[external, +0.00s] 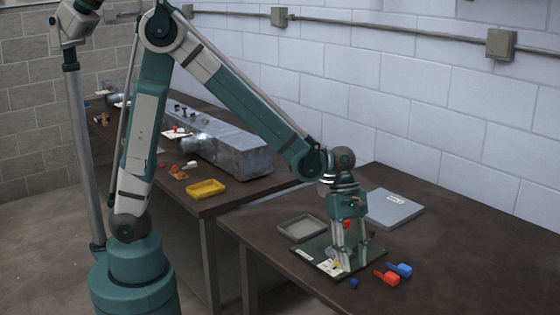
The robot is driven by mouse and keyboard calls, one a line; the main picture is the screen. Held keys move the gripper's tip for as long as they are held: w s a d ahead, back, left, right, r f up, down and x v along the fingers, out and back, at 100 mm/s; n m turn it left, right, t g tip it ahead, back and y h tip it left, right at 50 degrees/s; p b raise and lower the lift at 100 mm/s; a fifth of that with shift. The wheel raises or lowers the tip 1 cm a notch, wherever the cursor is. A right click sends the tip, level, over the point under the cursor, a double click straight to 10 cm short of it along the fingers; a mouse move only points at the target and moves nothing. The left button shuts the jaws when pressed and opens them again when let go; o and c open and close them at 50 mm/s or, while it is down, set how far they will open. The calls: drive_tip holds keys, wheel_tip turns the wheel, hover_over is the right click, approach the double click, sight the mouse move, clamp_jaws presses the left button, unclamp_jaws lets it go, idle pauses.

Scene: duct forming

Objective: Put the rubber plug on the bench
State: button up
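My gripper (343,262) points straight down over a dark green board (314,244) on the near bench (470,262). Its fingers are low, close to the board's front part. I cannot tell whether the fingers are closed on anything. A small blue piece (354,284) lies on the bench just in front of the board; it could be the rubber plug, but it is too small to be sure.
A grey tray (281,231) sits left of the board and a grey flat case (392,222) behind it. The far bench holds a metal duct (226,160) and a yellow tray (206,187). The near bench's right side is clear.

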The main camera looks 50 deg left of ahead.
sight(355, 279)
drive_tip(key=shift+b+x, duration=0.9)
drive_tip(key=shift+x, duration=1.7)
drive_tip(key=shift+s, duration=0.15)
drive_tip(key=c, duration=0.7)
drive_tip(key=shift+c, duration=0.3)
